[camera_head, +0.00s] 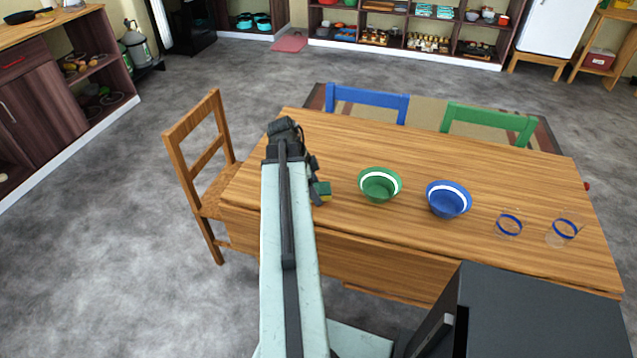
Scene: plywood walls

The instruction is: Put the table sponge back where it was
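The table sponge (322,191), green with a yellow part, shows just right of my pale arm, at the left part of the wooden table (470,165). My gripper (313,170) is a dark shape beside and behind the arm's far end, close to the sponge. The arm hides most of it. Its fingers are too small and covered to tell open from shut. I cannot tell whether the gripper touches the sponge, or whether the sponge rests on the tabletop.
A green bowl (380,186), a blue bowl (448,200) and two glasses (508,225) (564,232) stand to the right on the table. A wooden chair (204,165) is at its left end. Blue (366,101) and green (490,121) chairs stand behind. The table's back half is clear.

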